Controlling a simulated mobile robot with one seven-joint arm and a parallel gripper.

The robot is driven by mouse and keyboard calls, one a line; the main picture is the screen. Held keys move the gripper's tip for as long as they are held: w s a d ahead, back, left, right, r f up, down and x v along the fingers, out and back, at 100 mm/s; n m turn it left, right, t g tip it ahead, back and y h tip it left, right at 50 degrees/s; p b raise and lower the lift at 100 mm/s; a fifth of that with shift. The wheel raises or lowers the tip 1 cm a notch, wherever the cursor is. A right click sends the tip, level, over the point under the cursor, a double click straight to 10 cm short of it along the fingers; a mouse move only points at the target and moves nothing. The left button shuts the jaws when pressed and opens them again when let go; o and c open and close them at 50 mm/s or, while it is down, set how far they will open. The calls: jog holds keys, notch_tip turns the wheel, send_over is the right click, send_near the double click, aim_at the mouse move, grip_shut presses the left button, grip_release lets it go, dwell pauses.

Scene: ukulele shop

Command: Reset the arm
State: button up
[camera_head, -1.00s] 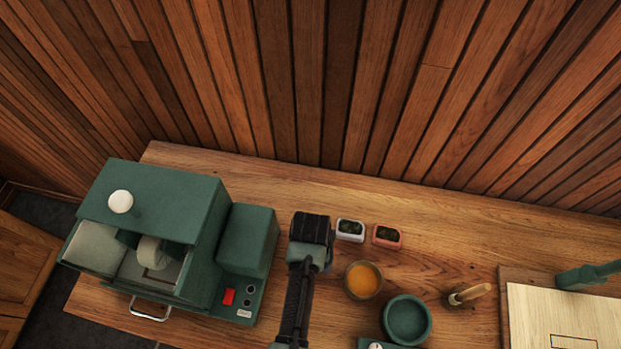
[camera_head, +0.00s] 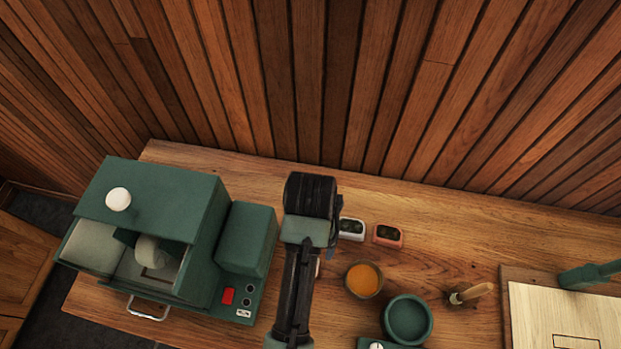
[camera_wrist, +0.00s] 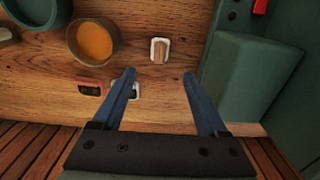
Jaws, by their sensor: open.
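My gripper (camera_wrist: 160,75) shows in the wrist view with its two blue fingers spread apart and nothing between them. It is above the wooden bench (camera_head: 445,235), looking down at it. In the head view my arm rises from the bottom middle and its dark end hides the fingers. A small white block with a wooden top (camera_wrist: 160,50) lies on the bench beyond the fingertips in the wrist view. The left finger partly covers a small white box with a dark top (camera_wrist: 128,91).
A green machine (camera_head: 150,225) with a white knob stands left of my arm. To the right are a red box (camera_head: 388,235), a bowl of orange contents (camera_head: 364,279), a green bowl (camera_head: 408,320), a wooden-handled tool (camera_head: 470,293) and a pale board (camera_head: 560,320). A plank wall (camera_head: 400,90) stands behind.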

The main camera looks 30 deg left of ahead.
dwell(0.3)
jog(key=w+d+r+m+t+y, duration=0.1)
jog(key=w+d+r+t, duration=0.2)
jog(key=w+r+t, duration=0.85)
jog(key=w+d+r+m+t, duration=0.1)
jog(key=w+d+r, duration=0.25)
jog(key=r, duration=0.65)
jog(key=w+d+r+m+t, duration=0.15)
jog(key=w+r, duration=0.25)
jog(key=r, duration=0.7)
jog(key=s+d+r+t+h+b, duration=0.1)
jog(key=d+r+t+b, duration=0.2)
jog(key=r, duration=0.7)
jog(key=s+r+t+b, duration=0.3)
jog(key=s+r+t, duration=0.7)
jog(key=r, duration=0.6)
jog(key=shift+s+r+b, duration=0.25)
jog(key=shift+s+b, duration=0.1)
jog(key=shift+s, duration=0.8)
